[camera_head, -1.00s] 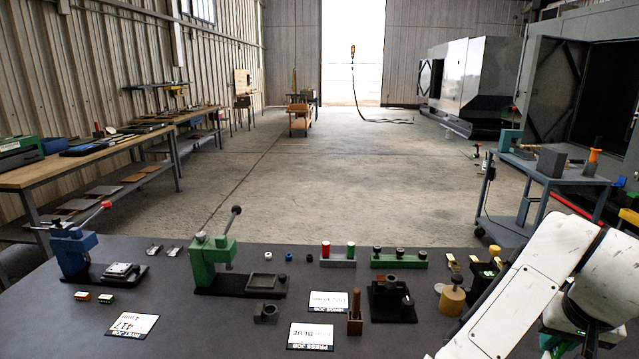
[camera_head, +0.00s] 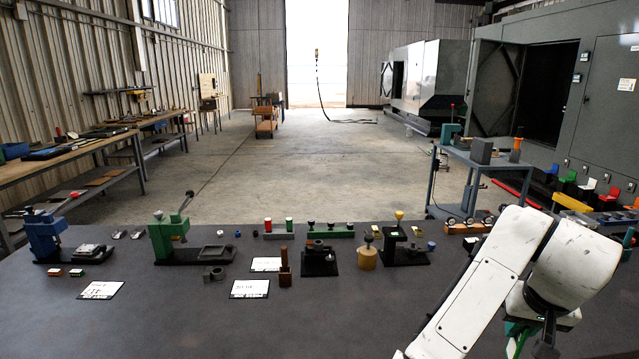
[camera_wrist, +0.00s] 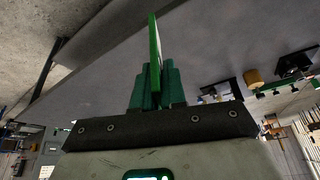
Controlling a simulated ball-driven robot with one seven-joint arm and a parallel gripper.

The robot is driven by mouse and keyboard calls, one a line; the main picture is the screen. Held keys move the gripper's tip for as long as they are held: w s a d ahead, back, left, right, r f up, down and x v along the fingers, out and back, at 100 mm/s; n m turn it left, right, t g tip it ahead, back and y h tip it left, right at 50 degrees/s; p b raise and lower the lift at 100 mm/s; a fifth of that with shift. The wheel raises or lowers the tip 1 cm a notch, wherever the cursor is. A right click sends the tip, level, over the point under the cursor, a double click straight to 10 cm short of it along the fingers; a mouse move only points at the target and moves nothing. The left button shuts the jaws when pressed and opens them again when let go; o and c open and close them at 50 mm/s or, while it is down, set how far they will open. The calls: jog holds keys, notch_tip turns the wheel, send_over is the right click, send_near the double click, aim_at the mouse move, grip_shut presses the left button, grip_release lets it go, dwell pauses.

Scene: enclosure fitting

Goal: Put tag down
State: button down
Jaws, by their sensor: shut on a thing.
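The tag (camera_wrist: 155,45) is a thin upright plate with a bright green edge and a pale face, seen nearly edge-on in the wrist view. My gripper (camera_wrist: 158,80) has dark green fingers shut on the tag's lower part, and the tag sticks out past the fingertips. In the head view my gripper hangs below the white arm at the lower right, over the dark table (camera_head: 330,320). Its fingertips are partly cut off by the bottom edge there. The tag's gap to the table cannot be told.
White job cards (camera_head: 249,289) lie mid-table. A green press (camera_head: 168,238), a blue press (camera_head: 45,240), a wooden block with a peg (camera_head: 285,270) and a brass knobbed weight (camera_head: 367,255) stand along the far side. The front middle of the table is clear.

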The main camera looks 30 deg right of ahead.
jog(key=w+a+f+n+y, duration=0.1)
jog(key=w+a+f+n, duration=0.2)
jog(key=w+a+f, duration=0.3)
jog(key=w+a+f+n+t+y, duration=0.1)
jog(key=w+a+f+n, duration=0.3)
jog(key=a+f, duration=0.5)
jog(key=w+a+f+n+t+y, duration=0.1)
jog(key=w+a+f+n, duration=0.2)
jog(key=a, duration=1.5)
jog(key=shift+w+f+n+y, duration=0.3)
jog(key=shift+w+f+n, duration=0.1)
jog(key=shift+w+f, duration=2.15)
jog(key=shift+w+r, duration=0.15)
jog(key=shift+r, duration=0.05)
jog(key=s+f, duration=0.4)
jog(key=f, duration=0.1)
jog(key=shift+s+a+f, duration=0.3)
jog(key=shift+s+f, duration=0.05)
jog(key=shift+f, duration=0.05)
